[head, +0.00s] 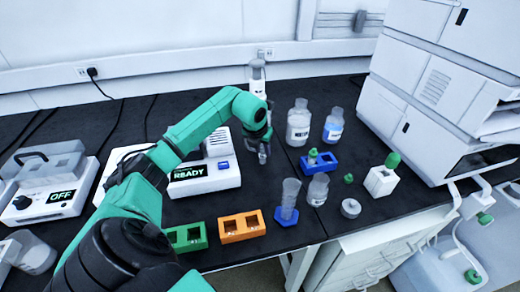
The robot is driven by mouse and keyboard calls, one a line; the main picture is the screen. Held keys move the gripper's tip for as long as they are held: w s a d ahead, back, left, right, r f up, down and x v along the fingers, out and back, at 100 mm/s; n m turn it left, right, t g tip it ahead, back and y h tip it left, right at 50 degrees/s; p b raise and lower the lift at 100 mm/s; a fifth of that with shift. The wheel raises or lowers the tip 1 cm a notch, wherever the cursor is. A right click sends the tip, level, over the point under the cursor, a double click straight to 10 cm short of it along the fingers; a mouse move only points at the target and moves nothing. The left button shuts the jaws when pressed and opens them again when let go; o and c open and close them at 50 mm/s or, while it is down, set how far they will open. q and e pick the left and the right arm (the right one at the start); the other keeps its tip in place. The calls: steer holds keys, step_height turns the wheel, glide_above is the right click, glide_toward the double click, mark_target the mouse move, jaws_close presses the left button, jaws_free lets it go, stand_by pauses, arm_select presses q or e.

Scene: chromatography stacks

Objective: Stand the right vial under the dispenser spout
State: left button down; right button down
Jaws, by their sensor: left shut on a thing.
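My left gripper (263,154) points down just right of the white machine marked READY (205,178). It is shut on a small pale thing, which looks like the vial, mostly hidden by the fingers. A blue rack (328,166) stands to the right, with a green-capped vial (312,155) in its left place; its right place looks empty. My right gripper is not in view.
Two bottles (298,125) stand behind the rack. A cylinder on a blue foot (288,200), a small beaker (318,190), a loose green cap (348,178) and a white block (380,181) stand in front. Orange (241,228) and green holders (187,237) sit at the front edge.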

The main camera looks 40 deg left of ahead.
arm_select(q)
steer(key=shift+w+d, duration=0.1)
steer(key=shift+d, duration=0.1)
steer(key=c, duration=0.6)
jaws_free()
steer(key=shift+d, duration=0.15)
steer(key=shift+c, duration=0.2)
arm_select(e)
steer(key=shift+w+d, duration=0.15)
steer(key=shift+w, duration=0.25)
arm_select(q)
steer(key=shift+r, duration=0.3)
steer(key=v, duration=1.1)
steer(key=shift+r, duration=0.35)
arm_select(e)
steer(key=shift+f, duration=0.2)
